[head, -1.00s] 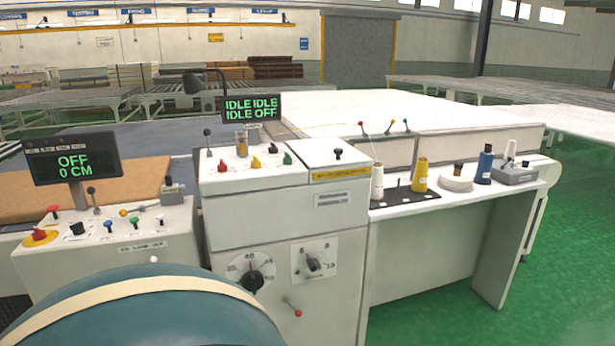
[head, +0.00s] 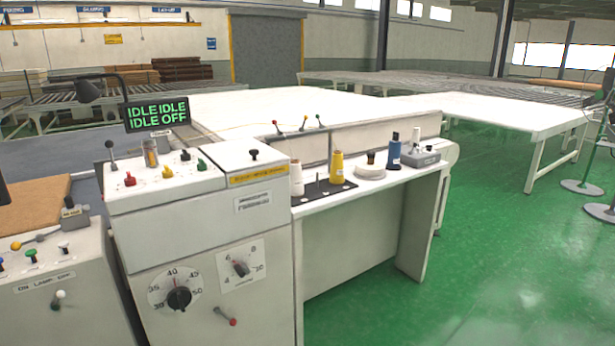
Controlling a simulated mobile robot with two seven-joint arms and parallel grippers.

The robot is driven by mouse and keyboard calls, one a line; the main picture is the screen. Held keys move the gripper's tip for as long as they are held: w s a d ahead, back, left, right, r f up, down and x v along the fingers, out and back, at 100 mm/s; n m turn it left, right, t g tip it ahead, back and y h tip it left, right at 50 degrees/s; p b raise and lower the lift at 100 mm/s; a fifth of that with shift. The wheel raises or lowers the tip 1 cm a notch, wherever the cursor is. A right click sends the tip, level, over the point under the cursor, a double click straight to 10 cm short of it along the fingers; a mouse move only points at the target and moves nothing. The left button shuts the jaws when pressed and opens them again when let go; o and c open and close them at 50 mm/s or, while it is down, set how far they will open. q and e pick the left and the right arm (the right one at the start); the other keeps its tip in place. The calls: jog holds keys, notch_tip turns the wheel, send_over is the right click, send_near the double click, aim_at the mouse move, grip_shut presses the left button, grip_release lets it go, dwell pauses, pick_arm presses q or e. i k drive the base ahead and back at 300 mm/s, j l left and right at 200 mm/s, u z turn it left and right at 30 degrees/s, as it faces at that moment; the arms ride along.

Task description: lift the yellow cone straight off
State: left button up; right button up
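The yellow cone (head: 336,167) is a thread cone standing upright on a dark mat (head: 323,192) on the white side table (head: 400,178). A white cone (head: 297,178) stands to its left on the same mat, with thin dark pins between them. Whether a pin runs up inside the yellow cone is hidden. Neither of my grippers shows in the head view.
To the right of the yellow cone are a white roll (head: 370,170), a blue cone (head: 394,152) and a grey device (head: 419,159). A control cabinet (head: 205,240) with levers and dials stands left of the table.

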aim_at(336, 175)
jog(key=u, duration=0.45)
jog(key=i+l+u, duration=0.15)
jog(key=l+u, duration=0.15)
jog(key=i+l+u, duration=0.1)
jog(key=l+u, duration=0.45)
jog(key=i+l+u, duration=0.1)
jog(key=l, duration=0.5)
jog(key=i+l+u, duration=0.15)
jog(key=l, duration=1.95)
jog(key=i+u, duration=0.05)
jog(key=i, duration=0.05)
